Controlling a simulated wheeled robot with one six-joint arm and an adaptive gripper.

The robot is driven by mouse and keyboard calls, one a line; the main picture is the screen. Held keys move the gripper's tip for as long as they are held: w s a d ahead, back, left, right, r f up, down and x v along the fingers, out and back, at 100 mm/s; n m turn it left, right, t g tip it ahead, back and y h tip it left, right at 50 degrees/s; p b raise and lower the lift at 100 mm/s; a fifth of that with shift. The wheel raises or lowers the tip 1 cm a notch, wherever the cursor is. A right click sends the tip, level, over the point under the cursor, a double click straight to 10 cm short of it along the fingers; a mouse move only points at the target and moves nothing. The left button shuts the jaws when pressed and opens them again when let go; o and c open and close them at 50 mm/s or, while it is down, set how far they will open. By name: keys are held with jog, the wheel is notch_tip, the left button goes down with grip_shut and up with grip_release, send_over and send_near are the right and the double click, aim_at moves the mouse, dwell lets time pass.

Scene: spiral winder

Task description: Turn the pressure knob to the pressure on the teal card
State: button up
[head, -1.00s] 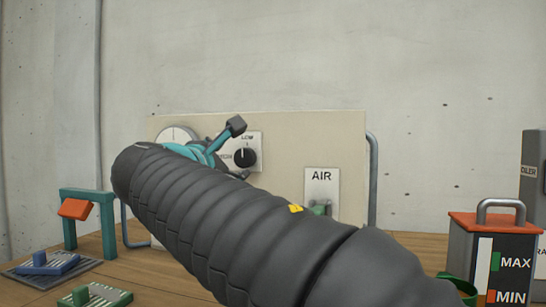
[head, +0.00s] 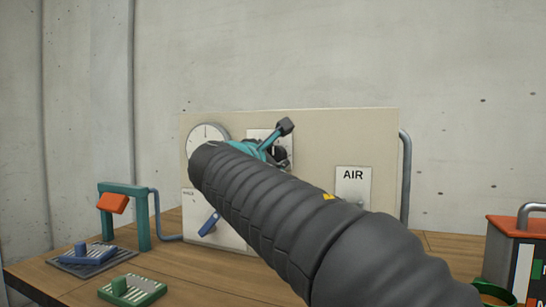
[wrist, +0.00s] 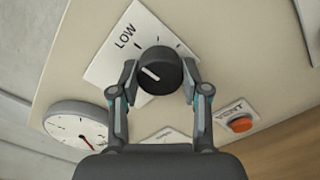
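The black pressure knob (wrist: 160,72) sits on a white plate marked LOW (wrist: 119,62). Its white pointer line slants toward the plate's left side in the wrist view. My gripper (wrist: 160,78) is open, with one finger on each side of the knob and only narrow gaps; I cannot tell if either finger touches it. In the head view my gripper (head: 282,140) reaches the panel, and the arm hides most of the plate. The round gauge (wrist: 75,125) also shows in the head view (head: 206,134). I cannot make out a teal card.
The beige panel (head: 330,135) carries an AIR plate (head: 353,179) and a blue lever (head: 209,223). An orange VENT button (wrist: 240,124) is near my right finger. A teal stand (head: 143,220), a blue switch block (head: 88,254) and a green one (head: 130,289) stand at left.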

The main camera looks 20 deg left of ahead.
jog(key=c, duration=0.3)
jog(key=shift+c, duration=0.2)
jog(key=shift+m, duration=0.3)
jog(key=shift+f+m+b, duration=0.1)
jog(key=shift+m+b, duration=3.8)
jog(key=shift+m, duration=2.7)
